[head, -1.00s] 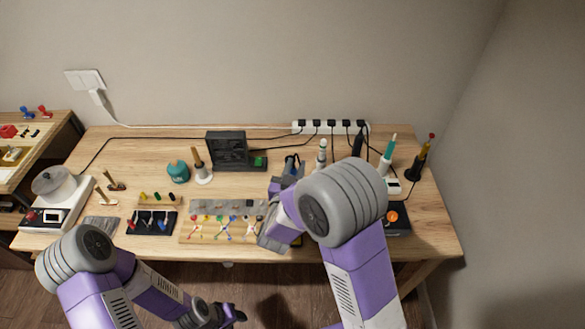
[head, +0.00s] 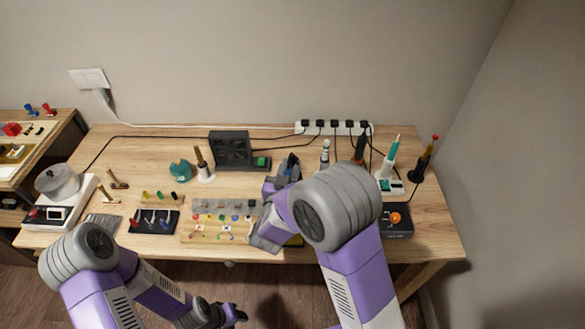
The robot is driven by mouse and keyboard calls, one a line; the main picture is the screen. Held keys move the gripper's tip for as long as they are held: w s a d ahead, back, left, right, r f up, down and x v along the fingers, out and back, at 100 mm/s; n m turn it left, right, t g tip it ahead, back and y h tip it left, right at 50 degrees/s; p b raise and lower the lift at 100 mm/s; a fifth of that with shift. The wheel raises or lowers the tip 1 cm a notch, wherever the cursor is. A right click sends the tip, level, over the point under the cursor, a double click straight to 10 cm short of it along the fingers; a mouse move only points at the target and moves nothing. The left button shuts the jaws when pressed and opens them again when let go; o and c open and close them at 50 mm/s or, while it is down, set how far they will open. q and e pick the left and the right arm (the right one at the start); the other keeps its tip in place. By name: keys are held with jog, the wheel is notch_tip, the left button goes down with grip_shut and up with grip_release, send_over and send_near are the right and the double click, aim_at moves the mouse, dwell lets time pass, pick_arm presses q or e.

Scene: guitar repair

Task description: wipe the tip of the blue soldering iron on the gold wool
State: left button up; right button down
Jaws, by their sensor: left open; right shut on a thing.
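My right gripper (head: 287,172) is shut on a slim dark-blue thing, likely the blue soldering iron (head: 292,161), above the middle of the bench. My forearm and wrist hide much of it, and I cannot make out its tip. A round teal pot (head: 180,171) stands to the left, apart from the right gripper. It may hold the gold wool, but I cannot clearly see any wool. My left gripper (head: 234,313) is open and empty, low in front of the bench's front edge.
A dark fan box (head: 231,149) stands behind and left of the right gripper. An iron with a brown handle (head: 200,158) stands upright beside the teal pot. A wooden parts rack (head: 188,237) lies in front. Several cables run to the power strip (head: 305,129).

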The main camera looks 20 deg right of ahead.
jog(key=shift+s+d, duration=0.1)
jog(key=shift+d, duration=0.45)
jog(key=shift+s+d, duration=0.1)
jog(key=shift+d, duration=0.15)
jog(key=shift+s+d, duration=0.1)
jog(key=shift+d, duration=0.2)
jog(key=shift+a, duration=0.15)
